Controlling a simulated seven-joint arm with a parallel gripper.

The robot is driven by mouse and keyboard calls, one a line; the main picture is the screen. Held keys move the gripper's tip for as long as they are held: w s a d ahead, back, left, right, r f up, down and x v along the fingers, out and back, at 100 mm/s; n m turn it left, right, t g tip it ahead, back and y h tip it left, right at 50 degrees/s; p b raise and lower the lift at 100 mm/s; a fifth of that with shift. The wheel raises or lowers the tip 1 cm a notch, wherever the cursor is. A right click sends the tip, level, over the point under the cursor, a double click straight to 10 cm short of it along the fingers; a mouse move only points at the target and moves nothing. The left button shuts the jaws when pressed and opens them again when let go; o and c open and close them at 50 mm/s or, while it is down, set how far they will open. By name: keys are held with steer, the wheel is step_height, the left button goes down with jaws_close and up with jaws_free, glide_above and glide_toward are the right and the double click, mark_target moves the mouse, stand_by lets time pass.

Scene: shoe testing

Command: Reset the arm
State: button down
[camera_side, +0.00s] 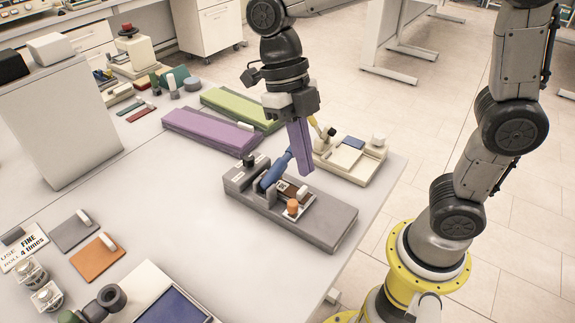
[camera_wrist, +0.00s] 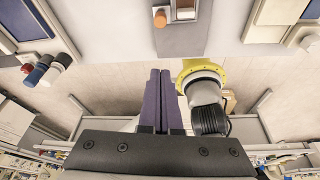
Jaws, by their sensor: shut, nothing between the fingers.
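My gripper (camera_side: 305,168) has two long purple fingers pointing down over the table. In the wrist view the fingers (camera_wrist: 160,74) lie side by side, shut, with nothing seen between them. In the side view they hang above and behind a grey fixture (camera_side: 325,218) with a blue lever (camera_side: 276,170) and an orange knob (camera_side: 292,207). The lever's upper end appears close to the fingers; I cannot tell whether they touch. The knob also shows at the top of the wrist view (camera_wrist: 160,17).
A cream device (camera_side: 350,160) stands behind the fixture, near the table's right edge. Purple (camera_side: 205,136) and green (camera_side: 238,106) slabs lie farther back. Grey (camera_side: 74,232) and orange (camera_side: 97,258) plates lie front left. The table middle (camera_side: 165,205) is clear.

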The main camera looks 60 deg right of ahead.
steer(key=s+d+m+t, duration=0.4)
steer(key=d+m, duration=0.1)
steer(key=m, duration=1.2)
steer(key=s+d+m+t, duration=0.4)
steer(key=d+m+t, duration=0.1)
steer(key=m, duration=1.1)
steer(key=shift+d+m+h, duration=0.4)
steer(key=shift+d, duration=0.3)
